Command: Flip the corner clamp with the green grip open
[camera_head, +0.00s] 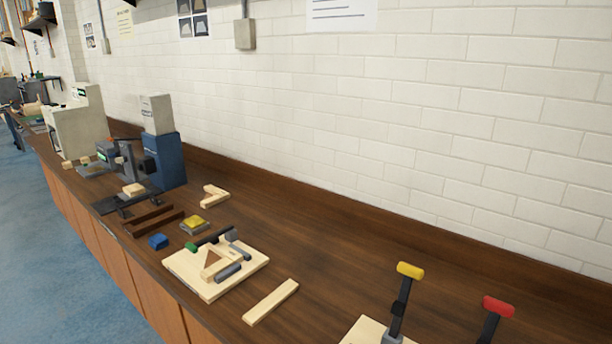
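The corner clamp has a dark lever with a green grip (191,247) at its left end. The lever lies low, close to horizontal, across the back of a pale wooden board (211,290). Its grey body (231,235) is at the lever's right end. A wooden corner piece (211,272) and a grey-blue block (229,271) sit on the same board, in front of the lever. Neither of my grippers shows in this view.
Clamps with an upright yellow grip (410,270) and red grip (498,306) stand at the right front. A loose wooden strip (270,301), a blue block (158,242) and a yellow block (194,222) surround the board.

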